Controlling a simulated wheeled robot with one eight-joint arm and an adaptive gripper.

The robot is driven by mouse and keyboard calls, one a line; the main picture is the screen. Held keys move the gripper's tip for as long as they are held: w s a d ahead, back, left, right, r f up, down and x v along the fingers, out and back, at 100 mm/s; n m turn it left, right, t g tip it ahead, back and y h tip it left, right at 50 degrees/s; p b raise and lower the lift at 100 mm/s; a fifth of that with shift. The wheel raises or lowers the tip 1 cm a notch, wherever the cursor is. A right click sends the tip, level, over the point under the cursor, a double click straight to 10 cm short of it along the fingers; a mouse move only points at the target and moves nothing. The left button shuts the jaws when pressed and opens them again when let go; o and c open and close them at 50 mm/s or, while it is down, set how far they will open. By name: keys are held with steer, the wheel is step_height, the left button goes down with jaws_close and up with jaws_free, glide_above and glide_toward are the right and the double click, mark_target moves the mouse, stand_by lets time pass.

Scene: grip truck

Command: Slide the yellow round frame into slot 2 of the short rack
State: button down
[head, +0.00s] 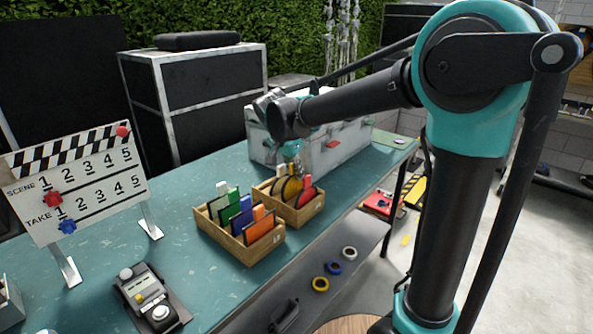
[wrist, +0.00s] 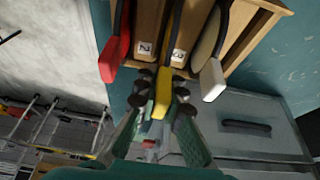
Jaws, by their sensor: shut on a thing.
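The yellow round frame (head: 290,189) is upright at the short wooden rack (head: 300,217), between a red frame (head: 308,193) and a white-tabbed frame (head: 281,170). My gripper (wrist: 162,106) is shut on its yellow tab (wrist: 164,84). In the wrist view, the short rack (wrist: 262,30) shows a label 2 left of the yellow tab and a label 3 close behind it. The red tab (wrist: 112,58) is at left and the white tab (wrist: 213,80) at right. The yellow frame's lower edge is hidden, so I cannot tell how deep it sits or in which slot.
A longer rack (head: 238,246) with several coloured frames stands in front-left of the short rack. A silver case (head: 340,150) stands close behind it. A clapperboard (head: 78,183) and a control box (head: 150,300) are at left. Tape rolls (head: 334,267) lie on a lower shelf.

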steer(key=shift+f, duration=0.25)
steer(key=shift+f, duration=0.35)
steer(key=shift+f, duration=0.35)
steer(key=shift+f, duration=0.3)
steer(key=c, duration=1.6)
jaws_free()
steer(key=v, duration=1.2)
